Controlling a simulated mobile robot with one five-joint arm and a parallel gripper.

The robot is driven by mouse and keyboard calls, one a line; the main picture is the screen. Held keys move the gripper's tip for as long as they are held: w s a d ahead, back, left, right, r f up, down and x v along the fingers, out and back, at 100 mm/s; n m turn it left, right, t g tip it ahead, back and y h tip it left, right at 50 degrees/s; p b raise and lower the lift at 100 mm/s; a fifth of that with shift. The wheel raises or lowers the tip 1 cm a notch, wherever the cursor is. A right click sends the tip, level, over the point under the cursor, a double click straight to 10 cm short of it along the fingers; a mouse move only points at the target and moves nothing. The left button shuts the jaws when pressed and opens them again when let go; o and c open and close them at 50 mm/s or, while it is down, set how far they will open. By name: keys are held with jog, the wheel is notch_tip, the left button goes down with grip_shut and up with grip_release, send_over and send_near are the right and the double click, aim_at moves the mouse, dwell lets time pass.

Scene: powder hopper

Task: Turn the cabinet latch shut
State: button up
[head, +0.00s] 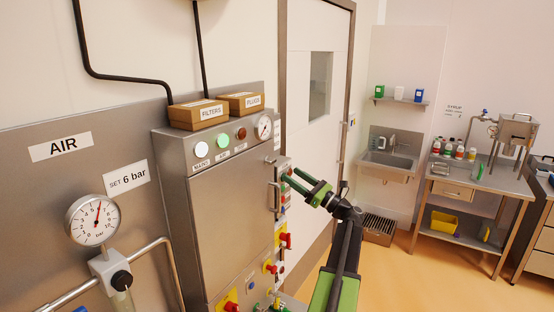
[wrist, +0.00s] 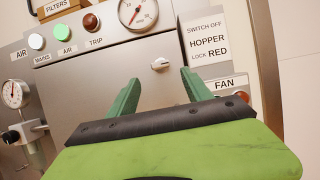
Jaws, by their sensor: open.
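The grey cabinet (head: 225,225) stands on the left of the head view. Its latch (wrist: 160,63) is a small pale knob near the top of the door, below the pressure gauge. It looks roughly level in the wrist view; its exact turn is hard to tell. The latch also shows small in the head view (head: 270,160). My gripper (head: 290,175) is open with green fingers near the cabinet's right edge. In the wrist view my gripper (wrist: 161,76) has its fingertips on either side below the latch, with nothing between them. Contact with the latch is not visible.
Lamps and a gauge (head: 264,127) line the cabinet top, with a FILTERS box (head: 198,114) above. A sign panel (wrist: 207,40) is right of the latch. The floor (head: 395,270) to the right is clear.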

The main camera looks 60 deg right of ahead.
aim_at(274, 162)
jog(key=p+x, duration=0.2)
jog(key=x, duration=0.6)
jog(key=shift+w+r+p, duration=0.2)
jog(key=shift+w+p, duration=0.1)
jog(key=shift+w, duration=0.05)
grip_shut()
